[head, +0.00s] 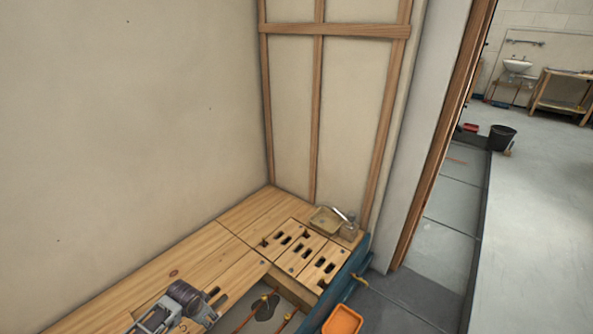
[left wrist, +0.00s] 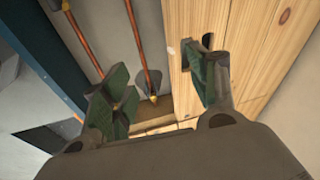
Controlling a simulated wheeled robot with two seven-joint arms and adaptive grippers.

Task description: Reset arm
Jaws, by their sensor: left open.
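My left gripper (head: 213,300) is at the bottom of the head view, over the edge of the wooden boards and the floor opening. In the left wrist view my left gripper (left wrist: 160,92) has its two green-padded fingers spread apart with nothing between them. Below the fingers are a wooden board (left wrist: 245,55) and copper pipes (left wrist: 142,45) in the opening. The copper pipes also show in the head view (head: 283,322). My right gripper is in neither view.
A tray (head: 325,220) stands at the back corner. An orange container (head: 343,321) sits by the blue edge (head: 345,275). A black bucket (head: 501,138) stands far right. Grey floor (head: 530,240) there is clear.

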